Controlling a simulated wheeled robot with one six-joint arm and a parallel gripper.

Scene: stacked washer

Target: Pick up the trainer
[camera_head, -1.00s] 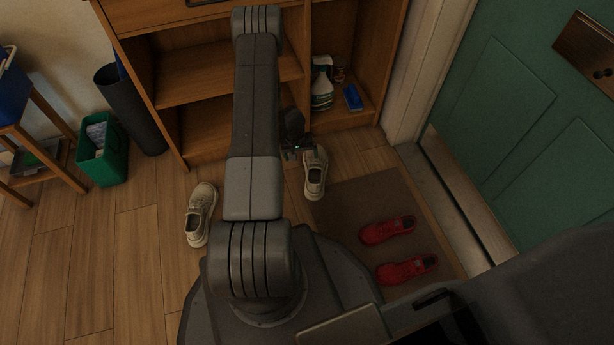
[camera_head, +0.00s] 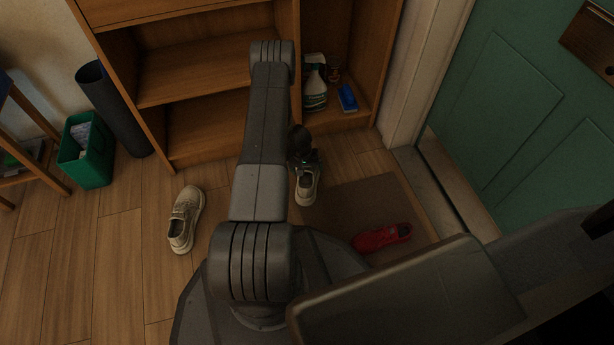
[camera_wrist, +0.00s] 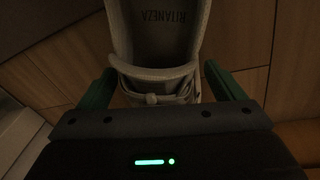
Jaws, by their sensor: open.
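A beige trainer (camera_head: 307,187) stands on the floor by the mat's left edge, just in front of the shelf unit. My gripper (camera_head: 305,168) is over its far end, pointing down. In the wrist view the trainer (camera_wrist: 158,72) lies between the two open green fingers (camera_wrist: 155,92), with its opening and printed insole facing me. A gap shows beside each finger, so they are not closed on it. A second beige trainer (camera_head: 186,219) stands apart on the wooden floor, left of my arm.
A red shoe (camera_head: 381,237) lies on the brown mat (camera_head: 350,203). A green bin (camera_head: 87,155) stands at left. A green door (camera_head: 500,110) is at right.

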